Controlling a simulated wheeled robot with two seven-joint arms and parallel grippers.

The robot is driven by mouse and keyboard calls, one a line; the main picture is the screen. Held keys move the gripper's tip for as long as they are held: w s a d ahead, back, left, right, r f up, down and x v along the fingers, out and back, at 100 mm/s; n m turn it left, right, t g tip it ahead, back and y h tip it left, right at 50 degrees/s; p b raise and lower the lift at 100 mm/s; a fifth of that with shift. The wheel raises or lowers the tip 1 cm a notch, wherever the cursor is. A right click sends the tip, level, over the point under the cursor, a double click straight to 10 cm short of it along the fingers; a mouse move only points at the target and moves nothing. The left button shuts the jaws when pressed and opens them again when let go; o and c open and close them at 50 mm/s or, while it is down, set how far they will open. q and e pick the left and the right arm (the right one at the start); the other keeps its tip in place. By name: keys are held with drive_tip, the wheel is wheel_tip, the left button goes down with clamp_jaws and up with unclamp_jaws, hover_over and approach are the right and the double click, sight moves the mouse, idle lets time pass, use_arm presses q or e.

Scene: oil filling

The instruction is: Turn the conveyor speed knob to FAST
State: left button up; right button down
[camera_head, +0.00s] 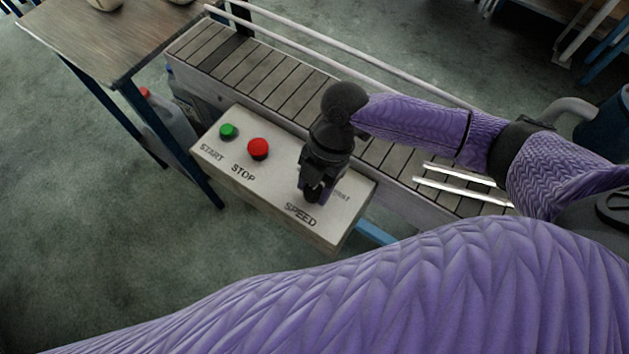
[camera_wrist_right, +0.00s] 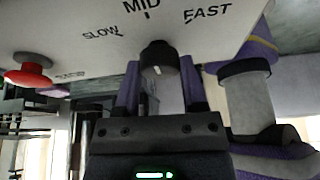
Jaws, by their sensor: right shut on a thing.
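The control panel (camera_head: 262,185) is a pale box with a green START button (camera_head: 228,131), a red STOP button (camera_head: 258,148) and the word SPEED. My right gripper (camera_head: 314,195) points down onto its right part and hides the knob in the head view. In the right wrist view, the dark speed knob (camera_wrist_right: 158,57) sits between the fingers of my right gripper (camera_wrist_right: 161,82), which is shut on it. SLOW, MID and FAST are printed in an arc around the knob. A small white mark shows on the knob; I cannot tell which label it points to. My left gripper is out of view.
The slatted conveyor (camera_head: 275,80) with pale rails runs behind the panel. A wooden table (camera_head: 100,45) stands at the upper left, with a pale jug (camera_head: 172,125) near its legs. The red button (camera_wrist_right: 28,70) also shows left of my fingers in the wrist view.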

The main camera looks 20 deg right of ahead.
drive_tip(key=shift+r+m+t+p, duration=0.15)
drive_tip(key=shift+m+t+p, duration=0.15)
drive_tip(key=shift+m+p, duration=0.35)
drive_tip(key=m+t+p, duration=0.1)
drive_tip(key=m+p, duration=0.1)
drive_tip(key=p, duration=0.1)
drive_tip(key=m+t+p, duration=0.1)
drive_tip(key=m+p, duration=0.2)
drive_tip(key=shift+s+m+y, duration=0.1)
drive_tip(key=shift+m+y, duration=0.15)
drive_tip(key=shift+y, duration=0.05)
drive_tip(key=shift+m+t+p, duration=0.4)
drive_tip(key=shift+m+p, duration=0.5)
drive_tip(key=shift+p, duration=0.15)
drive_tip(key=shift+m+t+p, duration=0.3)
drive_tip(key=shift+m+p, duration=0.2)
drive_tip(key=shift+m, duration=0.2)
drive_tip(key=shift+c, duration=0.9)
unclamp_jaws()
